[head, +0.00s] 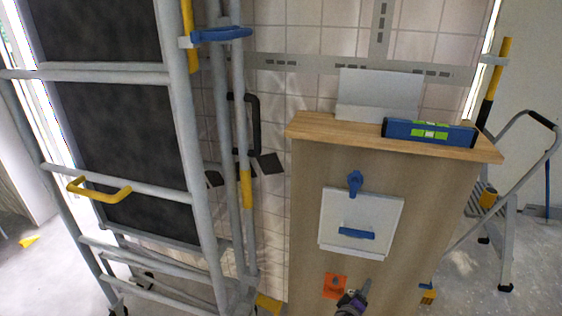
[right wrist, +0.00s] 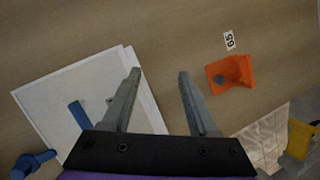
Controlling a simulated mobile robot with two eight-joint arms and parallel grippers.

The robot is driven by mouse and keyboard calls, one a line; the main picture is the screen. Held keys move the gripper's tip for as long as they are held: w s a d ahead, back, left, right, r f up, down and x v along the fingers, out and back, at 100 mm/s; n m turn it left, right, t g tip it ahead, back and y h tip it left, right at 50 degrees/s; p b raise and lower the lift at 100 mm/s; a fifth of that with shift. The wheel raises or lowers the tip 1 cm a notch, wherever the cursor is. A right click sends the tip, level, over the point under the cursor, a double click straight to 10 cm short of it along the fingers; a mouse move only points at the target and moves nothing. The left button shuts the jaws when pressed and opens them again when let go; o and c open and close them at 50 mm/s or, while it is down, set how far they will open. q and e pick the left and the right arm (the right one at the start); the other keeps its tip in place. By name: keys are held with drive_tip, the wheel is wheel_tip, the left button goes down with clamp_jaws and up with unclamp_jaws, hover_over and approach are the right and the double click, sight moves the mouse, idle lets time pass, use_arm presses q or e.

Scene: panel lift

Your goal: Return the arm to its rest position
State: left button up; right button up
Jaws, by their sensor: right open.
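My right gripper (head: 352,302) is low in the head view, in front of the wooden cabinet, near the orange piece (head: 336,286). In the right wrist view its two grey fingers (right wrist: 160,76) are spread apart with nothing between them. The white panel (head: 338,215) sits on the cabinet front with a blue handle (head: 356,233) and a blue knob (head: 355,182) at its top. In the right wrist view the panel (right wrist: 70,98) lies left of and partly behind the fingers, and the orange piece (right wrist: 231,74) lies to their right. My left gripper is not in view.
A blue spirit level (head: 430,133) and a pale sheet (head: 380,95) are on the cabinet top (head: 310,126). A metal scaffold frame (head: 180,120) stands left, a stepladder (head: 508,220) right. Grey floor (head: 535,270) is open at far right.

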drive_tip(key=s+d+r+m+g+y, duration=0.15)
drive_tip(key=s+r+m+g, duration=0.4)
drive_tip(key=s, duration=0.85)
drive_tip(key=s+a+r+m+g+y, duration=0.1)
drive_tip(key=s+a+y, duration=0.25)
drive_tip(key=s, duration=0.75)
drive_tip(key=s+a+m+g+y, duration=0.1)
drive_tip(key=s+a+y, duration=0.3)
drive_tip(key=s, duration=0.6)
use_arm(q)
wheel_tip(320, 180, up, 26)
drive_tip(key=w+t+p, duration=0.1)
drive_tip(key=p, duration=2.2)
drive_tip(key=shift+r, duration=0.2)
use_arm(e)
wheel_tip(320, 180, up, 27)
drive_tip(key=w+a+h, duration=0.1)
drive_tip(key=shift+w+t, duration=0.3)
drive_tip(key=shift+t, duration=0.15)
drive_tip(key=shift+s+f+n, duration=0.1)
drive_tip(key=shift+n, duration=0.15)
